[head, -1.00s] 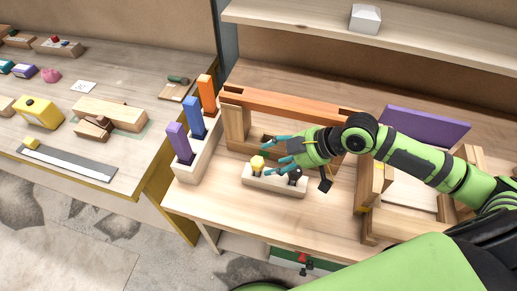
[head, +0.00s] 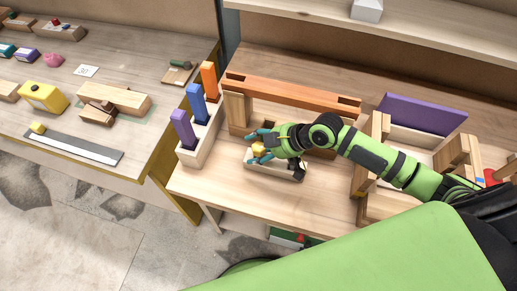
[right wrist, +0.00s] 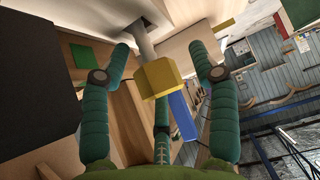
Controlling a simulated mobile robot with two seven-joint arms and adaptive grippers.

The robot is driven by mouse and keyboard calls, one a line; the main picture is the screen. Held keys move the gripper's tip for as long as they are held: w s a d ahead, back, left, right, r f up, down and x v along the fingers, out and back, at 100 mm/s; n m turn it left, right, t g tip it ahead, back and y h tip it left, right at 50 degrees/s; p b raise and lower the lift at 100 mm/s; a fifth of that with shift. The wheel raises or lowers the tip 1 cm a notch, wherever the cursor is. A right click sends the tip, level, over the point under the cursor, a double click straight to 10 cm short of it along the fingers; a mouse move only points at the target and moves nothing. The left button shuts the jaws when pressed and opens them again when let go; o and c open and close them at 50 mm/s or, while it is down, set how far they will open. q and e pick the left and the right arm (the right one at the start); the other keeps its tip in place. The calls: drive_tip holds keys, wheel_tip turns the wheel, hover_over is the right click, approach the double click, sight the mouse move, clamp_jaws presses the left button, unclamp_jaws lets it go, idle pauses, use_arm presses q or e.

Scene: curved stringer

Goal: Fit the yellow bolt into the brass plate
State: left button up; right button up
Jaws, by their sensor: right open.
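The yellow bolt (head: 258,149) stands in a pale wooden holder (head: 262,169) on the workbench. In the right wrist view the bolt (right wrist: 158,79) shows a yellow hex head and a grey shank. My right gripper (head: 259,144) is at the bolt, with its teal fingers around the head. In the right wrist view the gripper (right wrist: 159,62) is open, with fingers spread on both sides of the head and a third finger below it. Visible gaps separate the side fingers from the bolt. I cannot make out the brass plate. My left gripper is not in view.
A long orange-brown wooden beam (head: 290,93) lies behind the holder. A rack (head: 199,150) with purple, blue and orange bars stands left. A wooden frame and a purple panel (head: 422,114) are right. The bench front left of the holder is clear.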

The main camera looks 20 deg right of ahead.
clamp_jaws()
drive_tip(key=shift+r, duration=0.15)
